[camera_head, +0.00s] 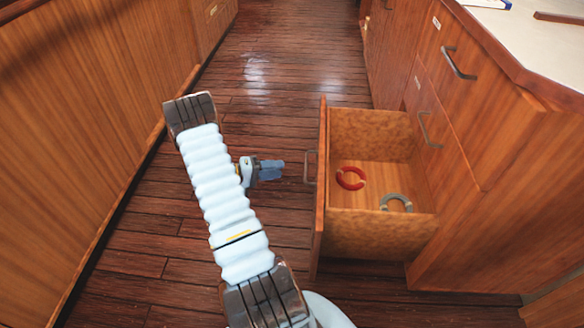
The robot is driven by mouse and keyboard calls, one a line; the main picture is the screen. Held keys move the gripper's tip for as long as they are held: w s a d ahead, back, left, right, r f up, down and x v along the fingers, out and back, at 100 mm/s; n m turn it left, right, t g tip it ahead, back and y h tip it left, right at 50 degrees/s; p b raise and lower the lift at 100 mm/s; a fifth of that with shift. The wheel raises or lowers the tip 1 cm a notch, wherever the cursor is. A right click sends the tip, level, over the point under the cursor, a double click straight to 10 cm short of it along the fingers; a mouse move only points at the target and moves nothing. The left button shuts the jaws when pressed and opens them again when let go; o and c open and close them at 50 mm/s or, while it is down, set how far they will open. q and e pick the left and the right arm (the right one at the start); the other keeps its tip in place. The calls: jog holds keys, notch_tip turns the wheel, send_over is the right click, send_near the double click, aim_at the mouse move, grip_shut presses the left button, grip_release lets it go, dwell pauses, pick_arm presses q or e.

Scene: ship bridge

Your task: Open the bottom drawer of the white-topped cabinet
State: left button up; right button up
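The white-topped cabinet (478,130) stands on the right. Its bottom drawer (372,232) is pulled well out to the left, and its inside shows. The drawer's handle (309,167) is on the outer face of its front panel. My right gripper is not in view.
A red ring-shaped piece (350,178) and a grey curved piece (396,201) lie in the drawer. Closed drawers with handles (458,64) are above and beyond it. A wooden panel wall (85,110) runs along the left. The plank floor (285,60) ahead is clear.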

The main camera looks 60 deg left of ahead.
pick_arm(q)
jog(key=v, duration=0.4)
jog(key=shift+s+a, duration=0.1)
jog(key=shift+s, duration=0.05)
dwell(0.4)
